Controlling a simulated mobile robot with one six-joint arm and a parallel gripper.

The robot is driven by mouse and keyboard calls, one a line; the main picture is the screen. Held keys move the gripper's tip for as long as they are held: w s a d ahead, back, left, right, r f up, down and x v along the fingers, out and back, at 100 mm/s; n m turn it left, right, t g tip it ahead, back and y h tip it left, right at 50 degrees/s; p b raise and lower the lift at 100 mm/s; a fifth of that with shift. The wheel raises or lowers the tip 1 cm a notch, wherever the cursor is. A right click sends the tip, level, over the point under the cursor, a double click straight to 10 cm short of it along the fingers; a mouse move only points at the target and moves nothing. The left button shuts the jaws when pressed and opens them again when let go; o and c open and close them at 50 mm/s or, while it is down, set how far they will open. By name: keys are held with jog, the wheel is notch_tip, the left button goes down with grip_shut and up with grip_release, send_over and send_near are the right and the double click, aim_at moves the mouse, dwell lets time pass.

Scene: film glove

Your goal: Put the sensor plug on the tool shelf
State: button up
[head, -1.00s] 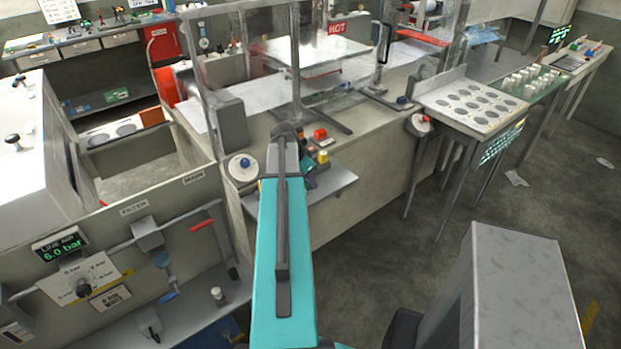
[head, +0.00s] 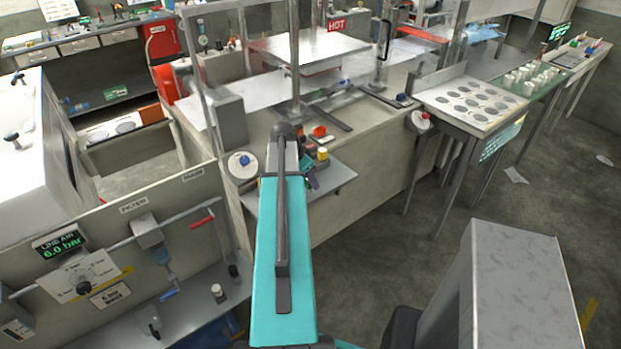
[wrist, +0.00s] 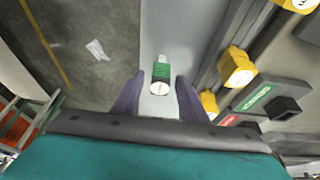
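A small cylinder with a green band and a pale end (wrist: 160,78) lies in the middle of the wrist view, over a light grey ledge (wrist: 158,28). I take it to be the sensor plug, but no label is readable. My gripper (wrist: 160,76) is open, with one purple finger on each side of the cylinder and a gap on both sides. I cannot tell how far below the fingertips it is. In the head view my gripper (head: 308,178) is mostly hidden behind my teal arm, over a small grey ledge (head: 338,180). I cannot tell which surface is the tool shelf.
Yellow blocks (wrist: 237,66) and a dark holder (wrist: 284,107) stand close to the right of the fingers. A press plate marked HOT (head: 310,48) is behind the ledge. A table with round recesses (head: 468,103) stands at right. The floor (head: 400,245) between is clear.

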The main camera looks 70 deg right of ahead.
jog(key=shift+r, duration=0.2)
jog(key=b+v, duration=0.2)
jog(key=v, duration=1)
jog(key=shift+b, duration=0.4)
jog(key=shift+s, duration=0.1)
dwell(0.5)
